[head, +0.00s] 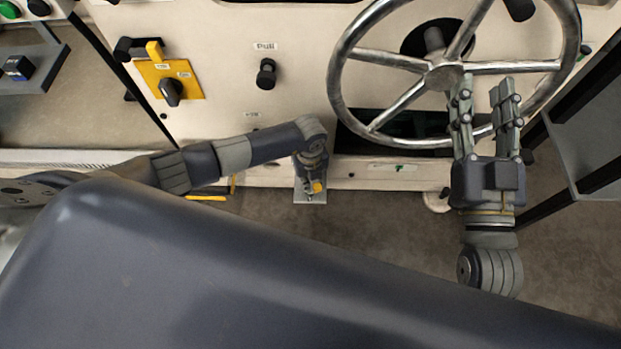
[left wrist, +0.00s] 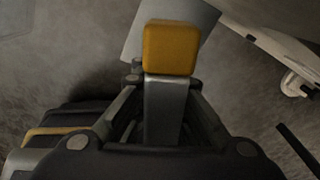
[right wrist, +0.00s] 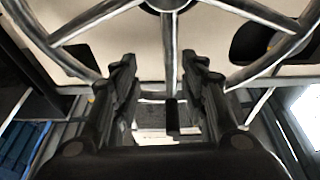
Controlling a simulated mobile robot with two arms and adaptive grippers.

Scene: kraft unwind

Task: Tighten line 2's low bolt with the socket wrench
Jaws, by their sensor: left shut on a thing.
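My left gripper (head: 311,172) reaches down low in front of the cream machine face and is shut on the socket wrench. The wrench's yellow end (head: 318,187) shows just beside the gripper in the head view. In the left wrist view, the yellow block (left wrist: 170,48) tops a grey bar (left wrist: 163,112) that runs between the fingers. A small grey plate (head: 311,198) lies below the gripper. The low bolt and the wrench's socket are hidden, so I cannot tell whether they meet. My right gripper (head: 486,88) is open and empty, at the lower right of the handwheel.
The large metal handwheel (head: 372,128) stands at the upper right. A yellow switch plate (head: 187,85) and a black "Pull" knob (head: 266,73) sit on the machine face. A grey shelf (head: 592,150) is at the right. Bare floor (head: 390,225) shows below the machine.

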